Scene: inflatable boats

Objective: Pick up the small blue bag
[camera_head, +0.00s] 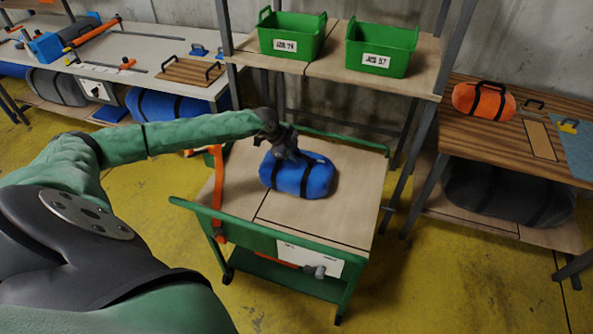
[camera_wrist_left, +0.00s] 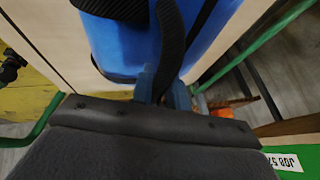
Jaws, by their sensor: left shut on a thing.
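The small blue bag (camera_head: 312,178) with black straps lies on the wooden top of the green cart (camera_head: 338,222) in the head view. My left gripper (camera_head: 290,153) reaches down onto the top of the bag from the left. In the left wrist view the blue bag (camera_wrist_left: 125,45) fills the upper middle. There, my left gripper's fingertips (camera_wrist_left: 163,88) are shut on the bag's black strap (camera_wrist_left: 170,40). The bag appears to rest on the cart top; whether it is lifted at all I cannot tell. My right gripper is not in view.
A shelf behind the cart holds two green bins (camera_head: 292,36), (camera_head: 381,47). An orange bag (camera_head: 484,101) sits on a wooden table at right, with a dark bag (camera_head: 508,192) below. A workbench (camera_head: 140,62) with tools stands at left. Yellow floor around the cart is clear.

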